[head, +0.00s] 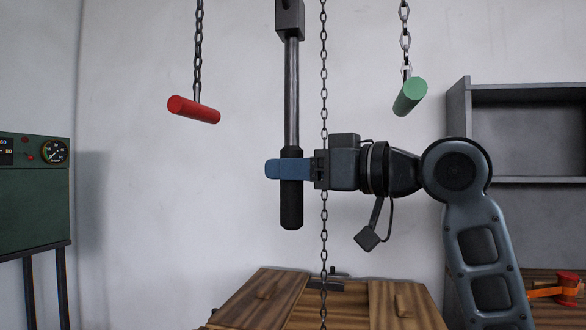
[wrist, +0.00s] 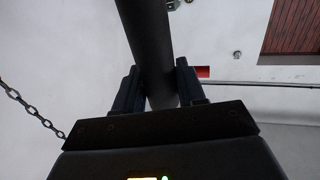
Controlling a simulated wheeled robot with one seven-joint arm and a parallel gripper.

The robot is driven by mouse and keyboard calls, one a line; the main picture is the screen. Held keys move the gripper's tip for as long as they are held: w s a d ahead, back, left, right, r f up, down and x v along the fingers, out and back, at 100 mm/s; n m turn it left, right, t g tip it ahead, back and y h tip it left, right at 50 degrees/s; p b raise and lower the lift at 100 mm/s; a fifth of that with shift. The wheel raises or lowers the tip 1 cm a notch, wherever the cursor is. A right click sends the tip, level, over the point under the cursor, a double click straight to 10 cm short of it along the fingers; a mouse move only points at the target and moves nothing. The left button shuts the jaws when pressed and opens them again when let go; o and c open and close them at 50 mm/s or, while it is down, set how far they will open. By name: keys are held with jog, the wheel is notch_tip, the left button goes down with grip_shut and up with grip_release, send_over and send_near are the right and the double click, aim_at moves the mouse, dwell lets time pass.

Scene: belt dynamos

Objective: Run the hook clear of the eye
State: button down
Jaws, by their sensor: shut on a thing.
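My gripper (head: 290,169) is shut on the black grip (head: 291,212) of a long upright lever with a grey metal rod (head: 292,90). The rod runs up into a dark block (head: 289,18) at the top edge of the head view. In the wrist view the dark grip (wrist: 152,45) stands between the two fingers of my gripper (wrist: 158,88). A chain (head: 323,75) hangs just right of the lever, passes by my gripper and runs down to wooden lids. I cannot make out a hook or an eye for certain.
A red handle (head: 193,109) hangs on a chain at left, a green handle (head: 410,97) on one at right. The slatted wooden lids (head: 265,300) lie below. A green gauge panel (head: 35,190) stands at left, a grey shelf (head: 525,180) at right.

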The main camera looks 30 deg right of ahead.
jog(key=c, duration=0.8)
grip_release()
jog(key=shift+o, duration=0.2)
jog(key=v, duration=0.7)
jog(key=shift+s+d+b, duration=0.25)
jog(key=shift+s+b, duration=0.05)
jog(key=shift+b, duration=0.1)
jog(key=shift+f, duration=0.1)
